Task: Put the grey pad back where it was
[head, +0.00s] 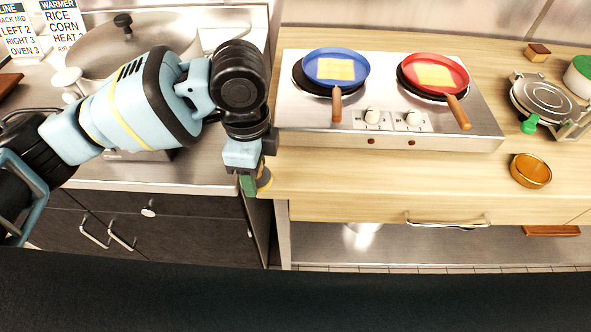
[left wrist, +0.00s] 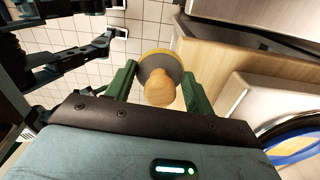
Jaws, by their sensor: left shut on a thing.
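The grey pad (left wrist: 157,63) is a round disc with a grey face, a yellowish rim and a wooden knob (left wrist: 160,90). My left gripper (left wrist: 160,72) has its green fingers on both sides of the pad and is shut on it. In the head view my left gripper (head: 254,184) points down at the left front end of the wooden counter, above the gap beside the steel counter. Only a small yellowish edge of the pad (head: 265,179) shows there, behind the fingers.
A two-burner hob (head: 390,142) holds a blue pan (head: 364,70) and a red pan (head: 463,75), each with a yellow square inside. An amber bowl (head: 530,171) and a round waffle-iron-like device (head: 545,98) are at the right. The wooden counter (head: 400,185) is clear in front of the hob.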

